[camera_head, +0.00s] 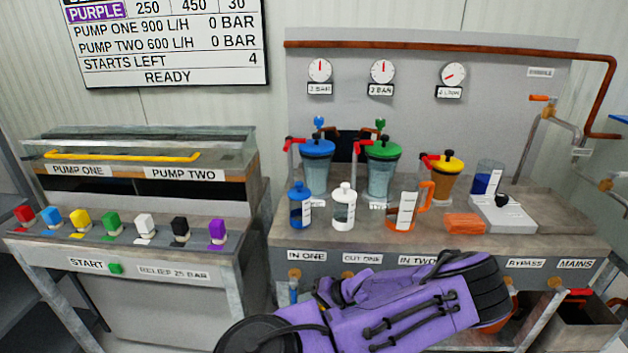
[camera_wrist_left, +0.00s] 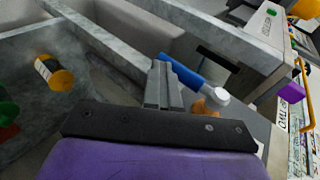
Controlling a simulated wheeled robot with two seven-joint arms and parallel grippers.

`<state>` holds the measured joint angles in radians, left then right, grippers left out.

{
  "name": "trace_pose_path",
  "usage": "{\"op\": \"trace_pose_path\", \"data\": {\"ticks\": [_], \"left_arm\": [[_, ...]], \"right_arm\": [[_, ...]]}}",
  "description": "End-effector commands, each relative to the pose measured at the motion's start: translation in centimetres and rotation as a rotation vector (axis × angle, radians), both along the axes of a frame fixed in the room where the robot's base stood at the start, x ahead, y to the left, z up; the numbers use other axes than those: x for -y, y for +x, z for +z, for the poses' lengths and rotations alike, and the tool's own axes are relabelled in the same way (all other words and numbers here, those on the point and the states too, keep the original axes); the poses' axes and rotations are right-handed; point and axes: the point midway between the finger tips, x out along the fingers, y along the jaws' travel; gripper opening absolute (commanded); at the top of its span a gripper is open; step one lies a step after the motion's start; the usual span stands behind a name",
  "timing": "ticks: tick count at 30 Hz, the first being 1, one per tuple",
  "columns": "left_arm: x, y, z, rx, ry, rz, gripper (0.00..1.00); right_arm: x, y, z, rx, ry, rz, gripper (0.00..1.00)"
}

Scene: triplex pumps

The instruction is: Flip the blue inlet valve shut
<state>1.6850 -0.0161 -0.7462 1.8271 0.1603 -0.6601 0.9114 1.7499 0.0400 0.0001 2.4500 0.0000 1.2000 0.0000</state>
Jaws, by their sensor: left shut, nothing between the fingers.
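The blue inlet valve handle (camera_head: 293,292) shows only partly in the head view, below the IN ONE label at the bench front, just left of my purple left arm. In the left wrist view a blue lever (camera_wrist_left: 182,72) with a white end lies beside my left gripper (camera_wrist_left: 160,70). An orange-brown fitting (camera_wrist_left: 205,106) sits by the white end. The left gripper is shut and empty, its fingertips close to the lever; I cannot tell whether they touch. In the head view my arm hides these fingers. My right gripper is not in view.
The bench (camera_head: 400,240) carries several jugs and bottles. A control console (camera_head: 150,240) with coloured buttons stands at left. A red handle (camera_head: 579,293) shows below the MAINS label. A yellow-capped container (camera_wrist_left: 52,72) lies below in the wrist view. The wall board (camera_head: 165,45) reads READY.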

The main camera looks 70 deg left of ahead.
Motion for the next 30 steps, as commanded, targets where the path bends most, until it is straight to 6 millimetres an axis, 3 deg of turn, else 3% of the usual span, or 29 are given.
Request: {"op": "trace_pose_path", "data": {"ticks": [5,18,30], "left_arm": [[0.3,0.3,0.3,-0.002,0.000,0.001,0.00],[4.4,6.3,5.2,0.001,0.001,-0.004,0.00],[5.1,7.1,6.1,-0.001,0.000,-0.001,0.00]], "right_arm": [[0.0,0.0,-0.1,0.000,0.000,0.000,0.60],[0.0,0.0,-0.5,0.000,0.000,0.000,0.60],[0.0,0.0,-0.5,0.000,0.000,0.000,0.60]]}}
